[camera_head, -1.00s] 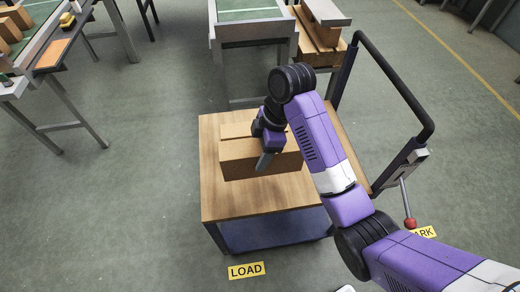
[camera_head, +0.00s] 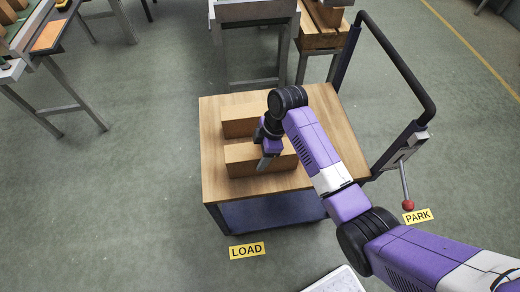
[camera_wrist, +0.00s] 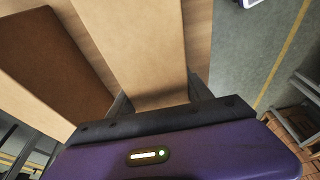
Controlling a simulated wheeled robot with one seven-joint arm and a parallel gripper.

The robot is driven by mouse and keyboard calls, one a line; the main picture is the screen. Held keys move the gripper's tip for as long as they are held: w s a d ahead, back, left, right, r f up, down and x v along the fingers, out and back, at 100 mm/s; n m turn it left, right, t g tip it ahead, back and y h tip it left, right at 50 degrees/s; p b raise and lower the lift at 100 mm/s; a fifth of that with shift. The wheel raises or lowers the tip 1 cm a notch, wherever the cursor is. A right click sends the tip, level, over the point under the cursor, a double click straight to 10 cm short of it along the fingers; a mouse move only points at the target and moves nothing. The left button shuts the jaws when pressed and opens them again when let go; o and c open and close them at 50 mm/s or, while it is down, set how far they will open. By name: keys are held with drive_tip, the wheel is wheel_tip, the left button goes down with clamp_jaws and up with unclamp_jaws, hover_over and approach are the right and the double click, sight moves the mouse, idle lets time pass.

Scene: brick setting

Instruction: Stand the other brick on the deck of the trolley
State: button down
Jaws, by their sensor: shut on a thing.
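The trolley's wooden deck (camera_head: 222,184) bears a tan brick (camera_head: 239,121) towards its back. My gripper (camera_head: 267,160) is shut on a second tan brick (camera_head: 241,161), over the deck in front of the first. The held brick is level, with a gap between it and the back one. It looks down on the deck, but I cannot tell for certain that it touches. In the wrist view the held brick (camera_wrist: 140,45) runs between my fingers, and the other brick (camera_wrist: 45,60) lies to its left.
The trolley's black handle (camera_head: 398,75) rises at the right, with a red-knobbed lever (camera_head: 408,205) below. LOAD (camera_head: 247,251) and PARK (camera_head: 417,216) signs lie on the floor. Benches stand behind and at the left. The deck's front strip is clear.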

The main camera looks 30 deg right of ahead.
drive_tip(key=shift+w, duration=0.1)
drive_tip(key=shift+c, duration=2.2)
unclamp_jaws()
drive_tip(key=shift+f, duration=0.1)
drive_tip(key=v, duration=1.2)
drive_tip(key=shift+d, duration=0.1)
